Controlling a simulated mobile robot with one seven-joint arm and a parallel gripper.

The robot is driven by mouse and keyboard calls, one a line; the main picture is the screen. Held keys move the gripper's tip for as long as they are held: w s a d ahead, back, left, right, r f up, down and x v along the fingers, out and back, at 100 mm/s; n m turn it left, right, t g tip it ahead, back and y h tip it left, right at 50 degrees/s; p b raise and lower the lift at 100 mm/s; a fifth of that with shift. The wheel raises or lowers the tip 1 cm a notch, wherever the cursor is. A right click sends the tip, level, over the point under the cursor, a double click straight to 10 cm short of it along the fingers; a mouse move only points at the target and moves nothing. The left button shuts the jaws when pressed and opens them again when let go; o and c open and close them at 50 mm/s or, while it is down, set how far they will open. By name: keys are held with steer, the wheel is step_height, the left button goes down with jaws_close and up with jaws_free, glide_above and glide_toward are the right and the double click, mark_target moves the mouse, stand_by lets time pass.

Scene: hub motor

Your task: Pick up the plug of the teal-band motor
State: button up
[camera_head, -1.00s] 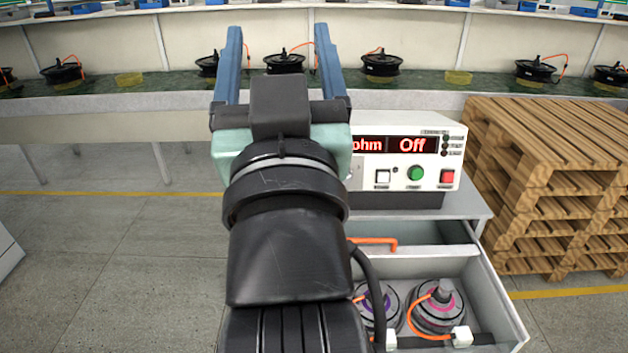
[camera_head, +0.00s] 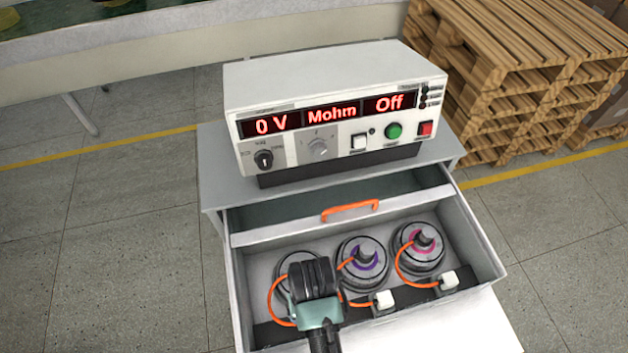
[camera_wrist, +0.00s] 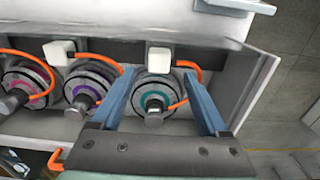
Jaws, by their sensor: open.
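The teal-band motor (camera_wrist: 153,101) lies in the open drawer and shows between my gripper's fingers in the wrist view. Its white plug (camera_wrist: 158,61) sits on a dark strip just beyond the fingertips, with an orange cable curving from it to the motor. My gripper (camera_wrist: 158,78) is open and empty, with one blue finger on each side of the motor. In the head view my wrist covers most of this motor (camera_head: 283,264), and its plug is hidden.
A purple-band motor (camera_head: 361,278) and a pink-band motor (camera_head: 408,255) share the drawer (camera_head: 485,243), with white plugs (camera_head: 384,299) and (camera_head: 449,280). The drawer walls surround them. A tester (camera_head: 330,105) reading "0 V Mohm Off" stands behind. Wooden pallets (camera_head: 500,70) stand at right.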

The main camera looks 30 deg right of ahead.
steer(key=shift+f+p, duration=0.45)
steer(key=shift+f, duration=3.05)
jaws_close()
